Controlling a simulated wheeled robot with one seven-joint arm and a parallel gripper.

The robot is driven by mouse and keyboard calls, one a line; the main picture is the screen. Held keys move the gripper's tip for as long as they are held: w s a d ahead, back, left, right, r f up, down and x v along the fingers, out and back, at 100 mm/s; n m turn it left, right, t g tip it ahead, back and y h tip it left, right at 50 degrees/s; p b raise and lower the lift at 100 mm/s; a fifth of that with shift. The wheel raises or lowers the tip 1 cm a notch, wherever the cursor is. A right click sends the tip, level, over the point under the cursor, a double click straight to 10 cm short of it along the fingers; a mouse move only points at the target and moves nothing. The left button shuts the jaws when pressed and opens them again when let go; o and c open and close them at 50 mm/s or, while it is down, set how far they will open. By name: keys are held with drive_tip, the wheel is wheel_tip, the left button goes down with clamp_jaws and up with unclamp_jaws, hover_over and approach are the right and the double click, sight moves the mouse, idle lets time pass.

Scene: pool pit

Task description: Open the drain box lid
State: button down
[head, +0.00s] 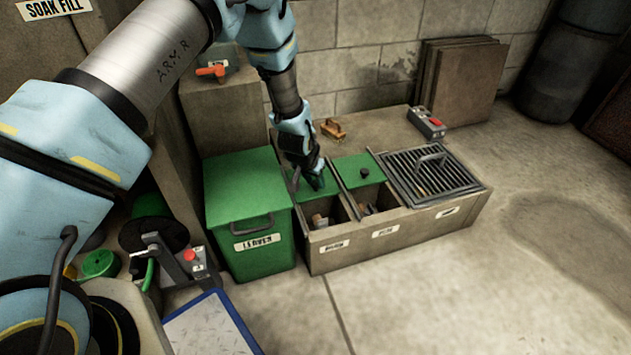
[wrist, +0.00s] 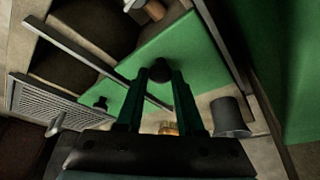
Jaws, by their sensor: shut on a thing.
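A long low box (head: 400,238) has three compartments in a row, with small labels too blurred to read. My gripper (head: 317,183) is at the leftmost compartment's green lid (head: 297,186). In the wrist view its fingers (wrist: 160,85) are shut on the dark knob (wrist: 160,70) of this green lid (wrist: 190,50). The front of that compartment is uncovered, and things show inside. The middle green lid (head: 350,170) also leaves its compartment's front open. A slatted metal grate (head: 415,182) with a bar handle (head: 432,158) covers the right compartment. I cannot tell which one is the drain box.
A green bin (head: 245,200) labelled LEAVES stands against the box's left side. A brush (head: 333,129) and a grey-red device (head: 427,123) lie on the ledge behind. Boards (head: 465,85) lean on the back wall. The floor in front is clear.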

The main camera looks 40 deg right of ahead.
drive_tip(key=c, duration=0.5)
unclamp_jaws()
drive_tip(key=shift+c, duration=0.2)
drive_tip(key=p+v, duration=0.3)
drive_tip(key=v, duration=0.7)
drive_tip(key=shift+a+r, duration=0.2)
drive_tip(key=shift+r, duration=0.1)
drive_tip(key=shift+s, duration=0.1)
